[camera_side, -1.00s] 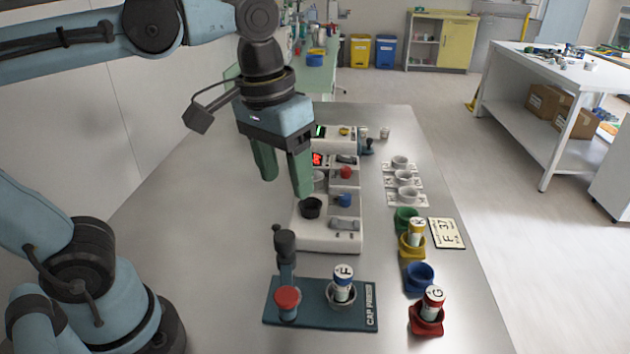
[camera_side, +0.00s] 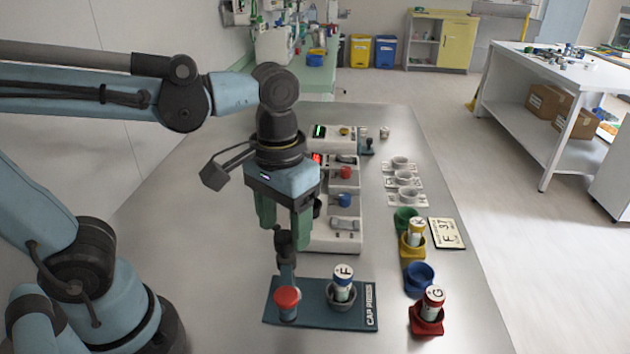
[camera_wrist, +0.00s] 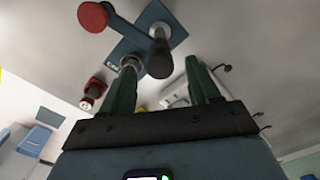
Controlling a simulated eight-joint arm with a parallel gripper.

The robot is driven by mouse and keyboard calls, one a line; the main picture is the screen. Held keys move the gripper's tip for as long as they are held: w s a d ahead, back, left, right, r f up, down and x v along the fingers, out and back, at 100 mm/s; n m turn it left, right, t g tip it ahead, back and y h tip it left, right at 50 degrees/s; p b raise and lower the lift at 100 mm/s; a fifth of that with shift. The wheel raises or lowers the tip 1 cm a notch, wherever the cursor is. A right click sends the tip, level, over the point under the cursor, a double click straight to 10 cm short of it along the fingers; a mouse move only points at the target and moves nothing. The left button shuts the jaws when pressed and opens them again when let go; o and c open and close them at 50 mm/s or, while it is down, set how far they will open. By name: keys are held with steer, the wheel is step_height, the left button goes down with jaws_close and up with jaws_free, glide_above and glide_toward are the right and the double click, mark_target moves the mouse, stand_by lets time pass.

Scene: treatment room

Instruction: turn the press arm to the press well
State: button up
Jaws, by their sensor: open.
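The cap press (camera_side: 318,317) is a dark teal plate marked CAP PRESS at the front of the bench. Its press arm (camera_side: 286,272) stands at the left of the plate, with a dark knob on top and a red pad (camera_side: 287,298) at its front end. The press well (camera_side: 341,301) to the right holds an upright vial (camera_side: 343,280) with a white top marked F. In the wrist view the dark knob (camera_wrist: 160,58) shows between the fingers, with the red pad (camera_wrist: 92,17) beyond.
To the right stand a red holder (camera_side: 427,322) with a vial marked G, an empty blue holder (camera_side: 419,279), a yellow holder (camera_side: 413,247) with a vial marked K, and a green holder. White devices with buttons (camera_side: 338,225) stand behind my gripper. The bench left of the press is clear.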

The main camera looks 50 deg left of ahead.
steer(key=shift+f, duration=0.9)
steer(key=shift+c, duration=0.2)
jaws_close()
